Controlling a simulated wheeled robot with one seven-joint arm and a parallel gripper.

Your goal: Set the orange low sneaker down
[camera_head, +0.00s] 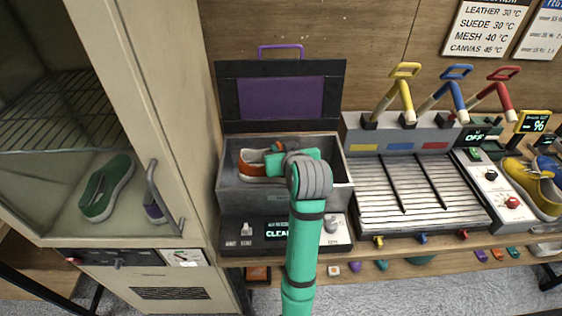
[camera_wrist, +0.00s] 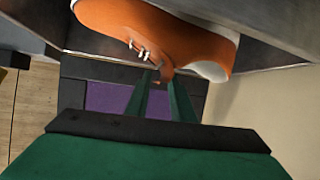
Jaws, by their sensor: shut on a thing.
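The orange low sneaker (camera_head: 258,166) is inside the open-topped grey box of the cleaning machine (camera_head: 228,196), toe to the left. In the wrist view the orange sneaker (camera_wrist: 160,32) fills the top, with its white sole and laces showing. My gripper (camera_wrist: 162,84) is shut on the sneaker's edge near the laces. In the head view my green arm reaches into the box and hides part of the shoe. I cannot tell whether the sole touches the box floor.
The machine's lid (camera_head: 281,97) with a purple panel stands open behind the box. A cabinet with a green sneaker (camera_head: 106,187) is at left, its handle (camera_head: 160,195) sticking out. A ribbed rack (camera_head: 420,195) with yellow, blue and red levers stands at right. A yellow sneaker (camera_head: 533,188) is farther right.

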